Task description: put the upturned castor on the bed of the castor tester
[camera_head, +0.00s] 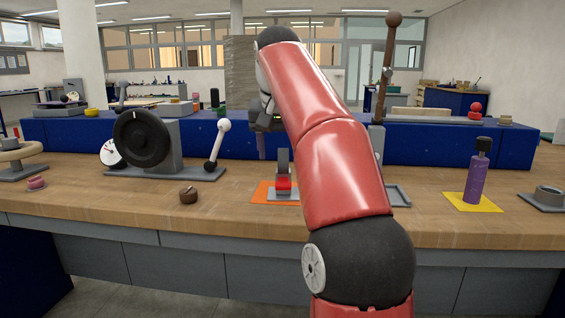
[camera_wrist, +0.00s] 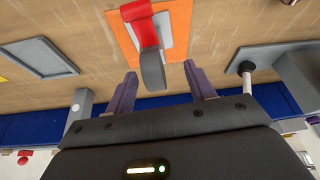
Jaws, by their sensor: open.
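The upturned castor (camera_head: 283,172) stands wheel up on an orange mat (camera_head: 262,193), its grey wheel above a red fork and a pale plate. In the wrist view the castor's wheel (camera_wrist: 152,70) points towards the gap between my fingers. My gripper (camera_wrist: 161,88) is open and empty, apart from the castor. In the head view my arm partly hides it above the mat. A shallow grey tray (camera_head: 398,195), seemingly the castor tester's bed, lies right of the mat, partly behind my arm. It shows empty in the wrist view (camera_wrist: 42,58). A grey post (camera_head: 376,143) with a brown lever stands behind it.
Left on the bench stands a grey rig with a black wheel (camera_head: 142,139), dial and white-knobbed lever (camera_head: 217,145). A small brown knobbed object (camera_head: 188,195) lies before it. A purple bottle (camera_head: 477,175) stands on a yellow mat at right. A blue raised ledge (camera_head: 440,146) runs behind.

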